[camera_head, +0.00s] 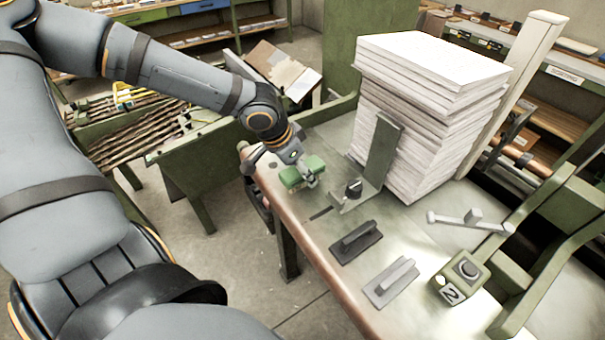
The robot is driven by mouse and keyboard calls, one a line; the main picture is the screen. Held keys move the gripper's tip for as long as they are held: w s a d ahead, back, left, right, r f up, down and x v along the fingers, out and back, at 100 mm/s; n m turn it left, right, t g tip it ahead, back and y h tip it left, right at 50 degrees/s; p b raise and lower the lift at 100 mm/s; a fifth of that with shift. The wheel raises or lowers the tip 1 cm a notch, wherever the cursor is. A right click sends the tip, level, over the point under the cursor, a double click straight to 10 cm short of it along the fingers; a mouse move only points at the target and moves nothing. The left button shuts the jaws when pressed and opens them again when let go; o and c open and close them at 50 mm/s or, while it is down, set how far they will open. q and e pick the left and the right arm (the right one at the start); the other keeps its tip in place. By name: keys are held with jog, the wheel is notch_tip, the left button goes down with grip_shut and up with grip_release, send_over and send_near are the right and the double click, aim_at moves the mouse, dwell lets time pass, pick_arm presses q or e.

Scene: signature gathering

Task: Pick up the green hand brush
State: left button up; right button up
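The green hand brush (293,178) is at the far left end of the workbench (325,262), close to its edge. My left gripper (309,176) points down onto the brush from above and its fingers overlap it. The fingers are small and partly hidden, so I cannot tell whether they are closed on it. I also cannot tell whether the brush rests on the bench or is just above it. My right gripper is not in view.
A tall paper stack (432,125) stands behind a green upright plate (383,150) with a black knob (354,188). A dark handled block (357,243) and a grey one (391,283) lie nearer. A green box (459,279) is at right. Bare bench lies between.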

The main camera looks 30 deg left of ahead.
pick_arm(q)
jog(key=shift+f, duration=0.2)
jog(key=c, duration=1.3)
